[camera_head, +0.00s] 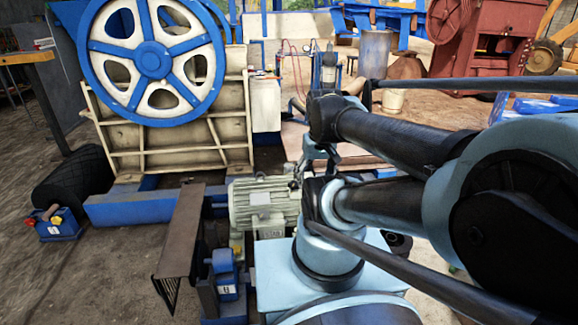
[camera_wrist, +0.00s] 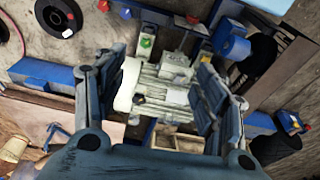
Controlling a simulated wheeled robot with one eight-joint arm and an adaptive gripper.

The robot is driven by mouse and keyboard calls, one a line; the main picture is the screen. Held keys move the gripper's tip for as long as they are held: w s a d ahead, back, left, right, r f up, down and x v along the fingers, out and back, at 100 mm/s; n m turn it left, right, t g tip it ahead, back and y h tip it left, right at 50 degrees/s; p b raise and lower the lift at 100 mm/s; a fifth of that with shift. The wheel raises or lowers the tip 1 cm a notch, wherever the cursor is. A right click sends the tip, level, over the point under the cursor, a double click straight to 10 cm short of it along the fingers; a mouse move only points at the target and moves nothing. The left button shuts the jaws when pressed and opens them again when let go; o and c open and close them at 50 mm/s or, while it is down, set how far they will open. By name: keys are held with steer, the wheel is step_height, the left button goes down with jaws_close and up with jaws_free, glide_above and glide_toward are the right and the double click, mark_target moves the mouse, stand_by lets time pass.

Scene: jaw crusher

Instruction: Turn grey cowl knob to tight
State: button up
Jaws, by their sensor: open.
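A cream-grey ribbed motor (camera_wrist: 165,95) lies between the two fingers of my gripper (camera_wrist: 160,82) in the wrist view. The fingers stand wide apart with nothing held. The motor's rounded pale end cowl (camera_wrist: 128,85) is beside the left finger. A small dark round piece (camera_wrist: 138,99) shows near that end; I cannot tell whether it is the grey cowl knob, nor how it is turned. In the head view the same motor (camera_head: 262,203) sits left of my arm, which hides part of its right side. The gap between fingers and motor is unclear.
A blue and white flywheel (camera_head: 155,62) stands on the crusher behind a blue beam (camera_head: 150,207). A brown sheet guard (camera_head: 181,232) and a small blue unit (camera_head: 224,270) are left of the motor. A blue box (camera_head: 56,224) with red and yellow caps is on the floor.

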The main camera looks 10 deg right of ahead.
steer(key=w+r+n, duration=0.3)
steer(key=w+r, duration=0.4)
steer(key=w, duration=0.6)
steer(key=n+g, duration=0.2)
steer(key=n, duration=0.7)
glide_above(289, 165)
step_height(289, 165, down, 19)
step_height(289, 165, down, 17)
steer(key=shift+s+r, duration=0.1)
steer(key=c, duration=1.1)
